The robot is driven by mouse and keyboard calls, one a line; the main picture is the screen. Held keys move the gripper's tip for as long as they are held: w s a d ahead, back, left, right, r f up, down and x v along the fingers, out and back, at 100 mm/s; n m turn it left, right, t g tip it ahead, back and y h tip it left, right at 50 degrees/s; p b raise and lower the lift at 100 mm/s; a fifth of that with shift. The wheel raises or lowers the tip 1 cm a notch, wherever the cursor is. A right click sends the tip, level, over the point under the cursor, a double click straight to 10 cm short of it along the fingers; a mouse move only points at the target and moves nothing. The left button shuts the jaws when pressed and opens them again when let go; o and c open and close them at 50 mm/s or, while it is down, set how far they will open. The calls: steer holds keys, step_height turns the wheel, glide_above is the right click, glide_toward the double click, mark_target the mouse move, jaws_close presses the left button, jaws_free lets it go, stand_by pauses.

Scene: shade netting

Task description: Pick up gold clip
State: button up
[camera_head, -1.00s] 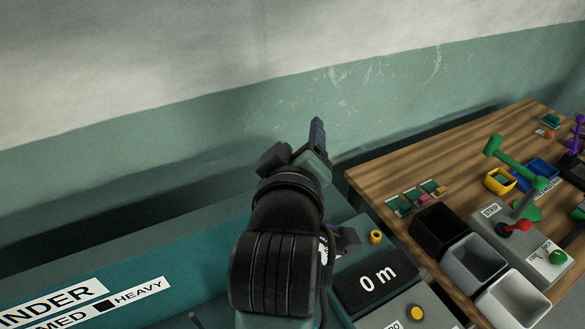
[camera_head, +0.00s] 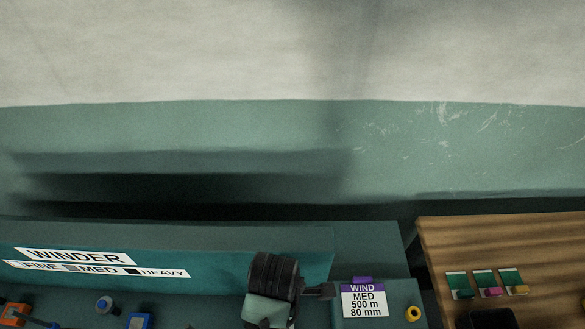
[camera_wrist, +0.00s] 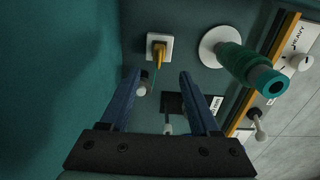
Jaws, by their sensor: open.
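In the wrist view a small gold clip (camera_wrist: 159,54) sits on a white square plate (camera_wrist: 153,40) on a dark teal surface. In the head view my arm (camera_head: 274,275) reaches down at the bottom centre, and the fingers are hidden there.
A green roll on a white disc (camera_wrist: 235,60) stands close right of the clip. A white knob (camera_wrist: 302,62) and lever lie farther right. In the head view are the winder (camera_head: 230,268), a WIND label (camera_head: 364,301), and a wooden table (camera_head: 500,240) with several cards, one with a yellow clip (camera_head: 517,289).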

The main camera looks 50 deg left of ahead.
step_height(320, 180, down, 6)
steer(key=shift+s+f, duration=0.1)
steer(key=shift+f, duration=0.15)
steer(key=shift+w+d+f+p, duration=0.1)
steer(key=shift+w+f+p, duration=0.1)
steer(key=shift+f, duration=1)
steer(key=shift+w+f+p, duration=0.1)
steer(key=shift+w+f, duration=0.05)
steer(key=shift+f, duration=1.05)
jaws_close()
